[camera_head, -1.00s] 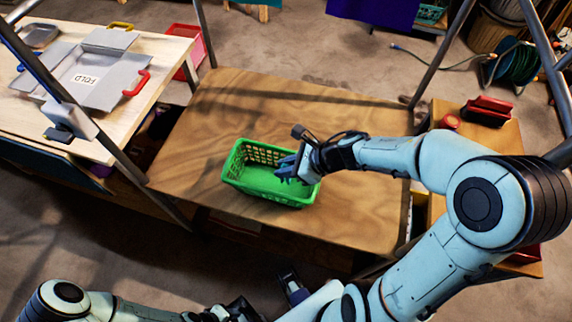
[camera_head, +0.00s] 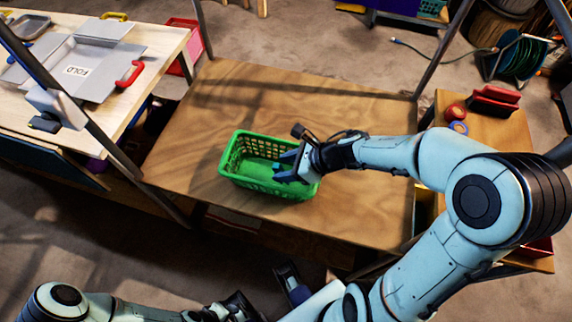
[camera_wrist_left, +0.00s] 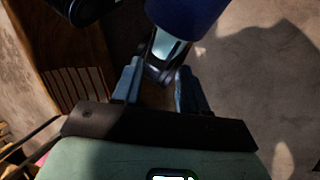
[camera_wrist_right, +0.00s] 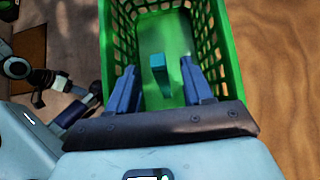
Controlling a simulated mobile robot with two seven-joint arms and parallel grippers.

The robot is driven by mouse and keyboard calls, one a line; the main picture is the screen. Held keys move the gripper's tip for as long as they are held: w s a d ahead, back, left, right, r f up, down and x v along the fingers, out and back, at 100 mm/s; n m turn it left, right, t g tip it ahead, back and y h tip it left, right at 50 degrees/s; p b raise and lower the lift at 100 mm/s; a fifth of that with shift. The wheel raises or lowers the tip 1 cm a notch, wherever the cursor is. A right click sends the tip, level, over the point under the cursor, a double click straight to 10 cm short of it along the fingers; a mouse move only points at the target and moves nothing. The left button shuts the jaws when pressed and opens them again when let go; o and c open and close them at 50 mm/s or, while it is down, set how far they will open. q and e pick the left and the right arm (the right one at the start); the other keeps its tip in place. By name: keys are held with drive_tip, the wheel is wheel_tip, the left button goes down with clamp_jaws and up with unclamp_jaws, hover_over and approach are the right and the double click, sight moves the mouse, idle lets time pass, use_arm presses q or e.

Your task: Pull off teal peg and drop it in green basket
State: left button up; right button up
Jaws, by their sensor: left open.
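The green basket (camera_head: 240,185) stands on the wooden workbench, and its inside fills much of the right wrist view (camera_wrist_right: 222,45). My right gripper (camera_head: 284,165) is over the basket's right part. In the right wrist view my right gripper (camera_wrist_right: 160,82) has its fingers spread wide. The teal peg (camera_wrist_right: 160,75) shows between and beyond these fingers, inside the basket's outline, with gaps on both sides. I cannot tell whether it rests on the basket floor. My left gripper (camera_wrist_left: 158,78) is open and empty, low and away from the basket.
The wooden workbench (camera_head: 330,100) is mostly bare around the basket. Metal posts (camera_head: 440,50) rise at its corners. A table at left holds a grey folding board (camera_head: 85,65).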

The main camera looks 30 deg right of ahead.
drive_tip(key=p+v, duration=0.3)
drive_tip(key=v, duration=1)
drive_tip(key=shift+w+p, duration=0.1)
drive_tip(key=shift+p, duration=0.2)
drive_tip(key=shift+d+r, duration=0.1)
drive_tip(key=shift+r, duration=0.1)
